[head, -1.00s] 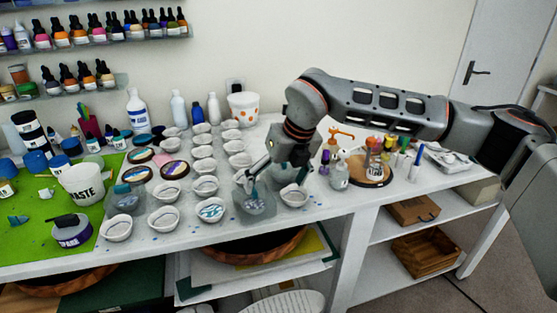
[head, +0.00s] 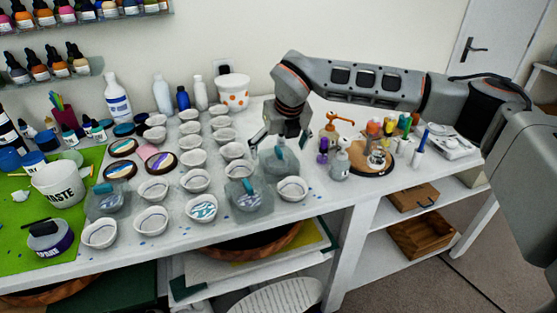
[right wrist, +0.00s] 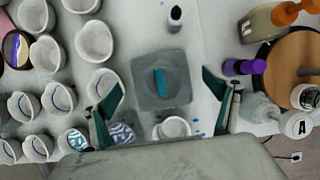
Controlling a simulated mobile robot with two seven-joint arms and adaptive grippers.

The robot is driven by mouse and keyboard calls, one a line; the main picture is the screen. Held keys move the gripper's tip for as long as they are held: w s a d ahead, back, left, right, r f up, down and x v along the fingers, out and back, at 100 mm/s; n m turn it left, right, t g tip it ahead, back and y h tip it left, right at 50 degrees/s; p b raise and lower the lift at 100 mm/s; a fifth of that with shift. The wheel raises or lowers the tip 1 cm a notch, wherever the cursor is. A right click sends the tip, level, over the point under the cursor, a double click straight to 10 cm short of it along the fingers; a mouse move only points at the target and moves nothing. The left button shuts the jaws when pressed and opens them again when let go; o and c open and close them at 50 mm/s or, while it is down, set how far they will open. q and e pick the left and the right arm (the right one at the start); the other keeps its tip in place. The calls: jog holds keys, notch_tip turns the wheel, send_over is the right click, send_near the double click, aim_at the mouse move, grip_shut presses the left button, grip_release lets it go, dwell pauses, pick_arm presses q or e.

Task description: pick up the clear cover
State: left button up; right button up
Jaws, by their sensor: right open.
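Three clear covers with teal handles show in the head view: one at the back (head: 280,161), one in front of it (head: 245,197) over a patterned bowl, and one at the left (head: 105,203). My right gripper (head: 281,139) is open and empty, just behind and above the back cover. In the right wrist view, a square clear cover (right wrist: 160,95) with a teal handle lies between and beyond the open fingers (right wrist: 162,82), apart from both. My left gripper is not in view.
A small bottle (head: 339,165) and a round wooden board (head: 372,168) with bottles stand to the right. A white spotted pot (head: 233,90) is behind. A purple-capped bottle (right wrist: 240,68) is near the right finger.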

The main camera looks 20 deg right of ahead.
jog(key=shift+w+f, duration=0.2)
jog(key=shift+f, duration=0.3)
jog(key=c, duration=1.2)
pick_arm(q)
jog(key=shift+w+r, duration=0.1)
pick_arm(e)
jog(key=shift+r, duration=0.1)
